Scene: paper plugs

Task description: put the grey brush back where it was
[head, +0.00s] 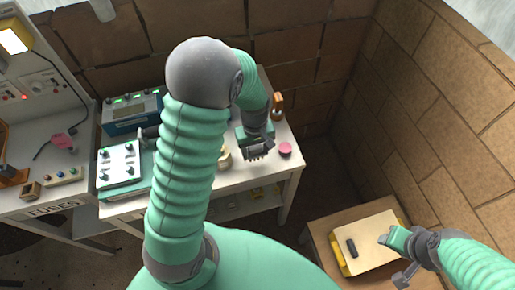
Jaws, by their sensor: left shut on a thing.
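My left gripper (254,138) reaches over the white table's right part, at the end of the large green arm. It is shut on a grey thing with a toothed or bristled lower edge, which looks like the grey brush (259,154). The brush is near the table's front right, left of a pink round piece (285,149). I cannot tell whether it touches the tabletop. My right gripper (396,258) is at the lower right, beside a pale board; its jaw state is unclear.
The white table (270,172) also bears a blue device (133,113) and a green-and-white control box (120,165). A low wooden stand (322,228) holds a pale board (376,240) with a small dark block (351,248). Brick walls close off the back and right.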

